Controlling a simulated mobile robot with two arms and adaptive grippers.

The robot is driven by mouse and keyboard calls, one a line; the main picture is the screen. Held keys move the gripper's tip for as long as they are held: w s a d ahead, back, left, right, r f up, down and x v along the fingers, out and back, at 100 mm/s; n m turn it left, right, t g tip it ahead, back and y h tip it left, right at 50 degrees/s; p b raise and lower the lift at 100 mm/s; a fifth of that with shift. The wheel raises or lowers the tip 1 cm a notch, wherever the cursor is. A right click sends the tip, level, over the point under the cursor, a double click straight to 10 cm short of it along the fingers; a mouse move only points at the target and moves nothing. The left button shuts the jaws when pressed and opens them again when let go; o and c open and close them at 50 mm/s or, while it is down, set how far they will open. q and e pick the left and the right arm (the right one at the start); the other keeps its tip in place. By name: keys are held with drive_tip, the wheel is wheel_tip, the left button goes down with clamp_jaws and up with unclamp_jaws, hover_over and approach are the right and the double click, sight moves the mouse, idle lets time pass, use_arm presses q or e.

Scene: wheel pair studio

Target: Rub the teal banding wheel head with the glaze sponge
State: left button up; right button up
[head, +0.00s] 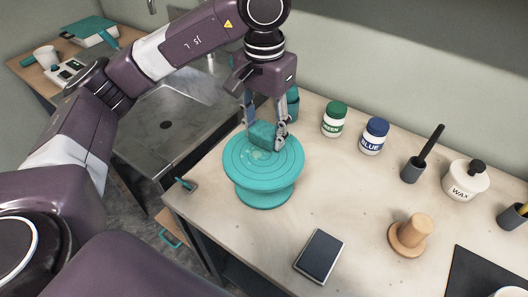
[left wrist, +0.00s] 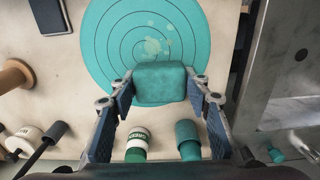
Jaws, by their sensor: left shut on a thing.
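The teal banding wheel (head: 264,195) stands upright near the left end of the worktable. Its round head, with ring grooves, faces up in the head view and shows in the left wrist view (left wrist: 110,45). A few pale smudges mark the head near its middle. My left gripper (head: 265,135) is shut on the teal glaze sponge (head: 262,131), a rounded block also seen between the fingers in the left wrist view (left wrist: 160,83). The sponge is over the back part of the head; I cannot tell whether it touches. My right gripper is not in view.
A teal container (head: 292,104) stands close behind my left gripper. A green-lidded jar (head: 335,119) and a blue-lidded jar (head: 373,136) stand to its right. A dark notebook (head: 320,256) and a wooden piece (head: 409,236) lie nearer the front. A sink (head: 178,118) is left.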

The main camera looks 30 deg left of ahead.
sight(249, 159)
use_arm(q)
drive_tip(key=shift+s, duration=0.1)
drive_tip(key=shift+s+a+f+b, duration=0.1)
drive_tip(key=shift+s+a+b, duration=0.1)
drive_tip(key=shift+s, duration=0.9)
drive_tip(key=shift+s+a+f+b, duration=0.1)
drive_tip(key=shift+s+b, duration=0.1)
drive_tip(key=shift+s, duration=0.9)
drive_tip(key=shift+r, duration=0.1)
drive_tip(key=shift+s+a, duration=0.1)
drive_tip(key=shift+s, duration=0.5)
